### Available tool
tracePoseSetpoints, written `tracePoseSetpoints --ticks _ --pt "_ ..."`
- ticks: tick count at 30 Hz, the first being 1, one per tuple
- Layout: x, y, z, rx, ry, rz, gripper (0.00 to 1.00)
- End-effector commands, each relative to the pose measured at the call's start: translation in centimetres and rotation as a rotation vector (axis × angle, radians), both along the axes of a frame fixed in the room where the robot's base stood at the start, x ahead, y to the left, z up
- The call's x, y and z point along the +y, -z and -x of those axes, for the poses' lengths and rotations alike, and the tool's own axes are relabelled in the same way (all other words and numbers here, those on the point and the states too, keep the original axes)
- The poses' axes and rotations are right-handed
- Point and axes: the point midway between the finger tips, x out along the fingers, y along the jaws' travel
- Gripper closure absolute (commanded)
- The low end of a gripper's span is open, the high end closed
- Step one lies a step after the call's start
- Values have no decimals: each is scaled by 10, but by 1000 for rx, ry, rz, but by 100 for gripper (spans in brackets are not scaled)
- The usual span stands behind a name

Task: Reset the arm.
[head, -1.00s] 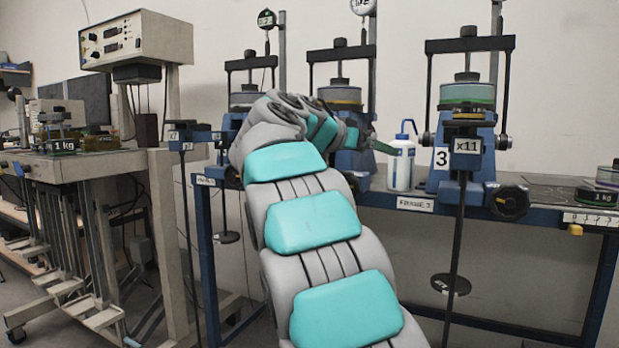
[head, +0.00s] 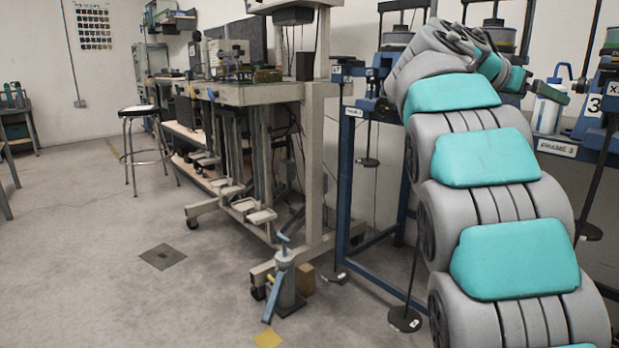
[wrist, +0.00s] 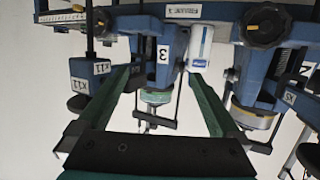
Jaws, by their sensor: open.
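My arm (head: 487,157), in grey and teal links, rises from the bottom right of the head view and bends over at the frame bench. My gripper (wrist: 160,75) shows in the wrist view with its two green fingers spread wide and nothing between them. In the head view only a green finger shows beyond the wrist, close to the white bottle (head: 548,108). The wrist picture is upside down. Past the fingers stand the blue frame marked 3 (wrist: 166,48) and the bottle (wrist: 200,46). Whether a finger touches anything, I cannot tell.
The blue bench (head: 385,112) carries several lever frames. Left of it stands a grey wheeled bench (head: 260,92). A blue-grey jack-like stand (head: 284,280) and a small brown block (head: 305,279) are on the floor. A stool (head: 140,112) is farther back. Open floor lies at left.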

Motion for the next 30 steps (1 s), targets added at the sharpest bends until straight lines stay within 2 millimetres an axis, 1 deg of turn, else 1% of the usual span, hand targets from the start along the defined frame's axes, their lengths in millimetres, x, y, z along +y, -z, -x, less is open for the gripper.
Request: tracePoseSetpoints --ticks 2,11,17,20,23,26,27,29,30 --pt "1 3 1 15 -5 -6 0" --pt "8 29 11 132 -56 -57 0" --pt "18 61 24 256 -111 -114 0" --pt "26 81 36 333 -150 -154 0" --pt "39 110 53 437 -204 -207 0" --pt "58 146 81 560 -279 -282 0" --pt "66 163 94 613 -313 -314 0" --pt "81 186 114 685 -365 -363 0" --pt "91 202 128 733 -402 -397 0"
